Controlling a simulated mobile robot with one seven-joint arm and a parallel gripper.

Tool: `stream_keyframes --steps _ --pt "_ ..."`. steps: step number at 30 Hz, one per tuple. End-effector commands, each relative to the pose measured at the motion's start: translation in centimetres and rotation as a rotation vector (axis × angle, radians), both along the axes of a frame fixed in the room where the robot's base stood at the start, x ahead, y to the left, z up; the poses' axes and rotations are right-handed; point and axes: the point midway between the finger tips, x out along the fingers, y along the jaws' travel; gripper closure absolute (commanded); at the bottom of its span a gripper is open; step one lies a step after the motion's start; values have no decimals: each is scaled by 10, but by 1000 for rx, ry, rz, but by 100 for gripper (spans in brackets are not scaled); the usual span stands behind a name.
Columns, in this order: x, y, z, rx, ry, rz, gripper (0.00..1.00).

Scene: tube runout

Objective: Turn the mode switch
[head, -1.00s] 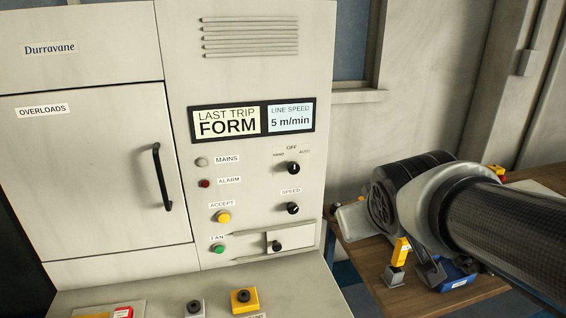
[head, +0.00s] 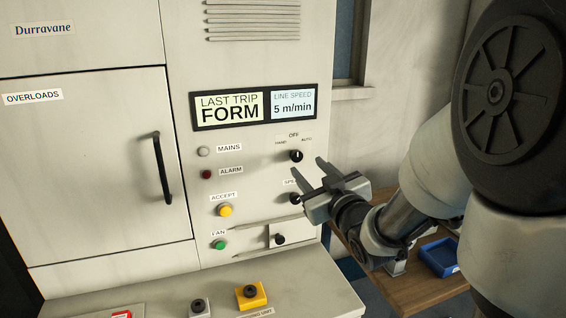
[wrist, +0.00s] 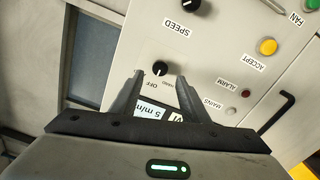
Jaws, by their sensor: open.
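The mode switch (head: 296,156) is a small black knob on the pale cabinet front, below the display. Labels HAND, OFF and AUTO sit around it, and its white mark points toward OFF. My gripper (head: 309,166) is open and empty, in front of the panel just below and right of the switch in the head view. In the wrist view the switch (wrist: 160,68) appears between and just beyond my open fingertips (wrist: 160,77). My fingers do not appear to touch it.
The speed knob (head: 295,198) is just below the switch, partly covered by my gripper. MAINS and ALARM lamps, a yellow accept button (head: 225,210) and a green fan button (head: 219,244) are left. A ledge (head: 310,292) juts out below. A wooden bench (head: 425,290) stands right.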

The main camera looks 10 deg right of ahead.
Motion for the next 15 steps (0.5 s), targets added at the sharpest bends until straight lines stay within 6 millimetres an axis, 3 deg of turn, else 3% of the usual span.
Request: stream_keyframes --steps 12,15 --pt "51 10 2 1 2 0 58" --pt "54 11 0 -1 0 -1 58"
